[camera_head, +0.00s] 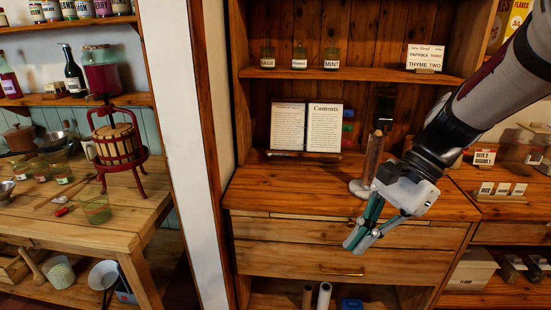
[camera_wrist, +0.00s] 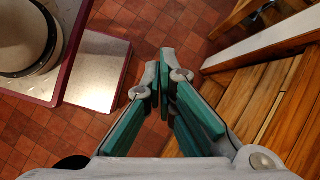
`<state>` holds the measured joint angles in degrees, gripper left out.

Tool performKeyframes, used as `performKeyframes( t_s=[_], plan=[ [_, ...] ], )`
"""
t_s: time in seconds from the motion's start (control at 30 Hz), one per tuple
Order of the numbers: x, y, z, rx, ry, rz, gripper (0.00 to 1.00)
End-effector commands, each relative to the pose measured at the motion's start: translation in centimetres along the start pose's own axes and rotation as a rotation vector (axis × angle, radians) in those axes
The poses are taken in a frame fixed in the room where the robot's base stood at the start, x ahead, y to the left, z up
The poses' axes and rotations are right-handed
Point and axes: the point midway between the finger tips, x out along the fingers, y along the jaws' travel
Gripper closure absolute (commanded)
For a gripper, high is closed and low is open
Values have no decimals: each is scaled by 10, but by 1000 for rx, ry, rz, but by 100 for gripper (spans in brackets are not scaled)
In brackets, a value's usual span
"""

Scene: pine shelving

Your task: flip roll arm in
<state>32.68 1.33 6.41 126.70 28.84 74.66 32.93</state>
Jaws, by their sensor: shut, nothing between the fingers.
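My gripper (camera_head: 356,240) is shut and empty, with green-sided fingers pointing down and left. In the head view it hangs in front of the drawers of the pine cabinet (camera_head: 300,262), below the counter's front edge. In the wrist view my gripper (camera_wrist: 167,65) has its fingertips together over the floor. An upright brown cylinder (camera_head: 373,155) with a pale round foot (camera_head: 360,188) stands on the counter, up and left of my wrist. I cannot tell whether it is the roll arm. Part of the counter behind my gripper is hidden.
An open book (camera_head: 306,127) stands at the counter's back, with a thin dark rod (camera_head: 303,154) before it. Small jars (camera_head: 300,59) line the shelf above. A white post (camera_head: 183,130) and a table with a red press (camera_head: 117,145) are left. The counter's left part is clear.

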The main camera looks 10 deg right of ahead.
Motion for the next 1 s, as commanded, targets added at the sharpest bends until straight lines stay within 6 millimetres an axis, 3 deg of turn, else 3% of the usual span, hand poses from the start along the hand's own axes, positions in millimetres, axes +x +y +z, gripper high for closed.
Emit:
performKeyframes(
  t_s=[0.3,0.57,0.77,1.0],
  plan=[
    [1,-36,-66,450,-358,-102,100],
    [-9,-53,-132,766,-685,-191,100],
    [-20,-53,-192,966,-964,-262,100],
    [-35,-34,-271,1140,-1329,-348,100]
  ],
)
